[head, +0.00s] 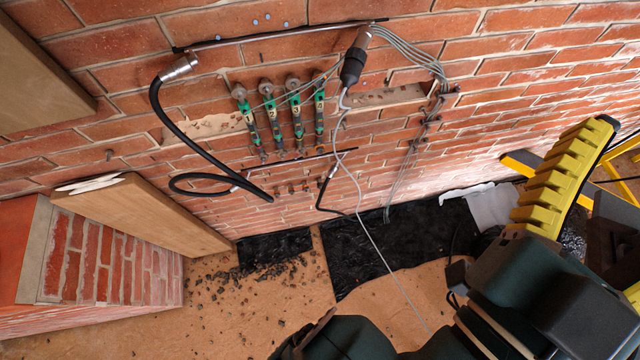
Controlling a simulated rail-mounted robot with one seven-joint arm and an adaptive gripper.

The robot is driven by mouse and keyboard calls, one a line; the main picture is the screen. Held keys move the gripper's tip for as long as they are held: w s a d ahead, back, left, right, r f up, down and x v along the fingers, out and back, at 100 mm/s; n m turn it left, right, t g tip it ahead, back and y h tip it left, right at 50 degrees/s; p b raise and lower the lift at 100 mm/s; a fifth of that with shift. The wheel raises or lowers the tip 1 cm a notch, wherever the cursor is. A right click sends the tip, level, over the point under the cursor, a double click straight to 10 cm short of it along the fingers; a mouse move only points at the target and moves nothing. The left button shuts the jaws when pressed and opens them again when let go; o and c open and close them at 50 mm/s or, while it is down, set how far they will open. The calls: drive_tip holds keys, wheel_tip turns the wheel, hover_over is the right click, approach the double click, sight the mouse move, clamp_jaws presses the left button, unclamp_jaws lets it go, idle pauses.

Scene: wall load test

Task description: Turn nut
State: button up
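Several green and metal tool-like fixtures with number labels (272,118) are in a row on the brick wall, in the upper middle of the head view. They have round metal heads at the top and narrower metal lower ends. No single nut can be made out clearly; the small metal parts at their lower ends (281,153) are too small to tell. Dark parts of my arm fill the lower right, with a yellow ribbed cable guide. My gripper is not in view.
A thick black hose (205,150) loops left of the fixtures, and a black connector (352,68) hangs with a thin cable at right. A wooden beam (145,215) and brick block (95,260) stand at lower left. Rubble lies on the brown floor covering (215,315) beside black sheeting (365,250).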

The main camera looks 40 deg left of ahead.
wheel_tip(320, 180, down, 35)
drive_tip(key=b, duration=3.1)
